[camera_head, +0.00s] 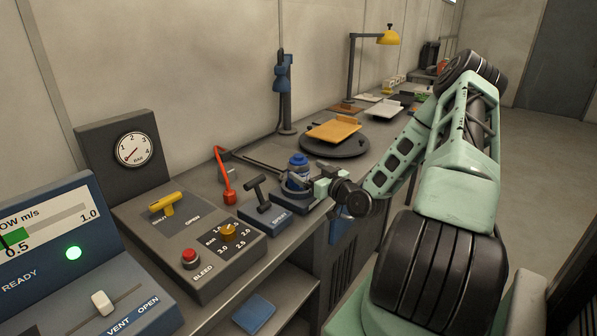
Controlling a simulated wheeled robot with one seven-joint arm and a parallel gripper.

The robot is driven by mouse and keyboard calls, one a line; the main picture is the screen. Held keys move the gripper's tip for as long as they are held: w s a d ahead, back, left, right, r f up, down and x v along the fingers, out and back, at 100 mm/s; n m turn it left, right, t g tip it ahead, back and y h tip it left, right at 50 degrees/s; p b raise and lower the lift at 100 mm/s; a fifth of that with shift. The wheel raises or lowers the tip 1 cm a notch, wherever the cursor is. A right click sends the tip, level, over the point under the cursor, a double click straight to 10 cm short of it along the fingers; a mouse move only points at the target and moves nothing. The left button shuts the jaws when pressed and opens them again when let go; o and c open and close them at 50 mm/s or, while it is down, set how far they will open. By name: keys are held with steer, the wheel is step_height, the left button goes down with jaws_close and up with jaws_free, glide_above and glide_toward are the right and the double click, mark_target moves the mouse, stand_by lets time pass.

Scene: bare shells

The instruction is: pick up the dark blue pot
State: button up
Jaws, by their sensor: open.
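My gripper (306,186) is at the pot's front right side, reaching in from the right at about the pot's mid height. It is open, with its fingers close to the pot's sides. The far finger and part of the pot's lower body are hard to make out, so I cannot tell whether they touch.
A lever box (265,214) stands just left of the pot. A control panel with a red button (190,257) and a gauge box (132,150) are further left. A round turntable (333,146) with an orange board (334,129) and a blue stand (285,92) are behind.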

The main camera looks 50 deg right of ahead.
mark_target(298, 165)
steer(key=w, duration=0.1)
steer(key=w+p, duration=0.1)
steer(key=w, duration=0.1)
steer(key=w+p, duration=0.1)
steer(key=shift+w+d+r, duration=0.1)
steer(key=shift+w+d, duration=0.25)
steer(key=shift+d, duration=0.05)
steer(key=shift+w+d, duration=0.1)
steer(key=shift+w, duration=0.35)
steer(key=c, duration=1.3)
